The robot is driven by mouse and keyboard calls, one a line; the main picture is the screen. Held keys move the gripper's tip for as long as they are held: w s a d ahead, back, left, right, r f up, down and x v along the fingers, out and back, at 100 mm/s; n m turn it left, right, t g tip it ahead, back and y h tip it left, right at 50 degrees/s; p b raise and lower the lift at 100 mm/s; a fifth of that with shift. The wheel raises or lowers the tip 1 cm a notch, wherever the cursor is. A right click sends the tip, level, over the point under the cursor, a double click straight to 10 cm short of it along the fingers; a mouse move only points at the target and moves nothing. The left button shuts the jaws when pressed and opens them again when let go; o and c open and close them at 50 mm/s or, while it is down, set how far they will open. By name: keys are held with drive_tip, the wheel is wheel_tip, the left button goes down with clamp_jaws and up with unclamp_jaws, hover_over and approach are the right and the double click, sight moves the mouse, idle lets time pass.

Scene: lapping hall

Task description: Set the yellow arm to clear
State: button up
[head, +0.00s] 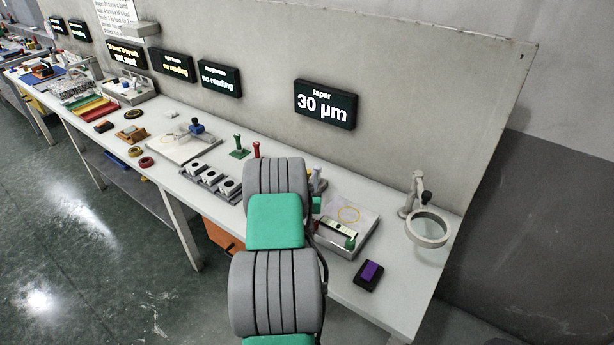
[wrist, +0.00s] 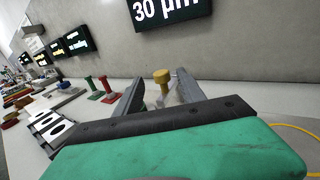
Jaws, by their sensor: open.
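A yellow knob (wrist: 162,76) on a short stem shows in the wrist view, between and beyond the fingers of my gripper (wrist: 160,90). It looks like the end of the yellow arm, but the rest is hidden behind my gripper, so I cannot tell which way the arm is set. My gripper is open, one finger on each side of the knob in the picture, with no contact visible.
A display reading "taper 30 µm" (head: 325,104) is on the wall behind. A red post (wrist: 105,87) and a green post (wrist: 91,86) stand left of my gripper. A round magnifier (head: 427,228) and a purple-topped block (head: 370,273) are at the bench's right end.

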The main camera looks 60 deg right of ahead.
drive_tip(key=b+v, duration=0.1)
drive_tip(key=v, duration=0.2)
drive_tip(key=shift+s+a, duration=0.1)
drive_tip(key=shift+a, duration=0.05)
drive_tip(key=shift+c, duration=0.4)
